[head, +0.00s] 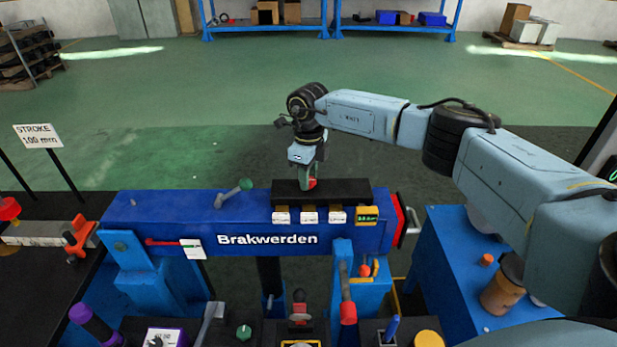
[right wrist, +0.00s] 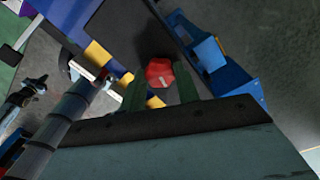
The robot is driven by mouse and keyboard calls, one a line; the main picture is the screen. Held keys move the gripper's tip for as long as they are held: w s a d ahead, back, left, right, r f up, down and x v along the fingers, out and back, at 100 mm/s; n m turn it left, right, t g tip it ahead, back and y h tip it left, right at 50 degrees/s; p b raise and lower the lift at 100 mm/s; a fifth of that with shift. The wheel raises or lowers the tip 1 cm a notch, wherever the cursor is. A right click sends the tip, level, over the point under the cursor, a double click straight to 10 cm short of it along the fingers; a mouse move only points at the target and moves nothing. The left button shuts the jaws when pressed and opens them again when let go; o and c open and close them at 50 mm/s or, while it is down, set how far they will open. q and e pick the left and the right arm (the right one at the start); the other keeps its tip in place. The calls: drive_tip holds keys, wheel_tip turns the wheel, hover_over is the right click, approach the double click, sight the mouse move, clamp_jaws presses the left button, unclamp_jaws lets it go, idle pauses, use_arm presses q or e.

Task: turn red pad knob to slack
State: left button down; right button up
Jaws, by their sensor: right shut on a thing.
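The red pad knob (head: 312,184) stands on a black panel (head: 345,191) on top of the blue beam marked "Brakwerden". My right gripper (head: 309,176) reaches down onto it from above, its green fingers shut on the knob and partly hiding it. In the right wrist view the red knob (right wrist: 161,73), with a pale mark on its face, shows between the two green fingertips (right wrist: 161,88). White and yellow labels (head: 309,215) hang along the panel's front edge; their text is too small to read. My left gripper is not in view.
A green-ended lever (head: 233,192) stands on the beam left of the panel. A small yellow-framed display (head: 367,216) sits at the panel's front right. Several levers and knobs crowd the front, including a red-handled lever (head: 347,310). Green floor behind the beam is open.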

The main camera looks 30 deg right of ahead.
drive_tip(key=n+b, duration=0.2)
drive_tip(key=n, duration=0.5)
drive_tip(key=n+b, duration=0.1)
drive_tip(key=n, duration=0.5)
drive_tip(key=shift+r, duration=0.1)
drive_tip(key=shift+n, duration=0.4)
drive_tip(key=shift+w, duration=0.1)
drive_tip(key=o, duration=1)
drive_tip(key=shift+c, duration=0.2)
wheel_tip(320, 180, up, 13)
drive_tip(key=shift+r, duration=0.2)
drive_tip(key=shift+f, duration=0.1)
